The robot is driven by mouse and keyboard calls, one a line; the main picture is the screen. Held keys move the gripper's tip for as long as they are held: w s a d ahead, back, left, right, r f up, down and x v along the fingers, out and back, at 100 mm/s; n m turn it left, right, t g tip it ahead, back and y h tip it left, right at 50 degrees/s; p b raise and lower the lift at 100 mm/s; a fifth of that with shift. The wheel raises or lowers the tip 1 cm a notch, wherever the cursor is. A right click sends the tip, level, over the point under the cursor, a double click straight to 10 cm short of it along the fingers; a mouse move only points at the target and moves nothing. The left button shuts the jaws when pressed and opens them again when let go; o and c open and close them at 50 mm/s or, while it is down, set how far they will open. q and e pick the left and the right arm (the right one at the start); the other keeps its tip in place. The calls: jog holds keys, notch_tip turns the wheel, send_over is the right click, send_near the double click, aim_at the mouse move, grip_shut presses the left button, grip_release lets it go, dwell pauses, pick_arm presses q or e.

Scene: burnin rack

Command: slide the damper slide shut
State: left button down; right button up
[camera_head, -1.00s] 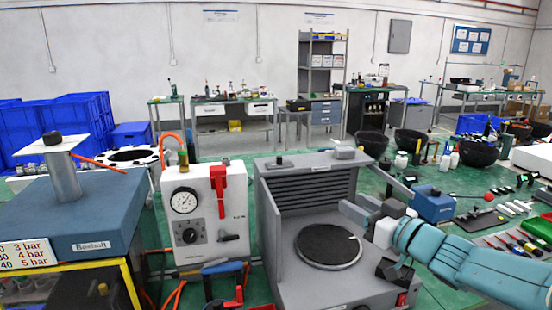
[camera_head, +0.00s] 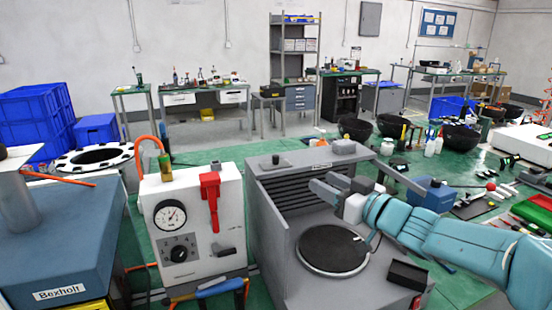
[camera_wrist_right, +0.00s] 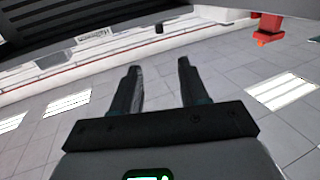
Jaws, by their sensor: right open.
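A grey open-fronted unit (camera_head: 264,225) stands in the middle of the head view, with dark slats on its back wall and a round black plate (camera_head: 333,249) inside. A small dark knob (camera_head: 276,159) stands on its top left and looks like the damper slide's handle. A dark knob (camera_wrist_right: 158,29) also shows in the right wrist view, beyond the fingers. My right gripper (camera_head: 322,186) is open and empty, in front of the slats and above the plate, right of the knob and apart from it. Its two fingers (camera_wrist_right: 158,82) show spread in the wrist view. My left gripper is not in view.
A white gauge panel (camera_head: 192,219) with a red lever (camera_head: 211,200) stands left of the unit. A blue block (camera_head: 60,240) is farther left. A grey lump (camera_head: 344,147) sits on the unit's top right. Black bowls (camera_head: 356,130) stand on the floor behind.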

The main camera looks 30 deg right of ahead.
aim_at(278, 158)
jog(key=w, duration=0.5)
jog(key=w+p, duration=0.1)
jog(key=w, duration=0.4)
jog(key=w+a, duration=0.1)
jog(key=w, duration=0.4)
jog(key=shift+w+a+p, duration=0.1)
jog(key=shift+p, duration=0.2)
jog(key=shift+r, duration=0.1)
jog(key=shift+w, duration=0.1)
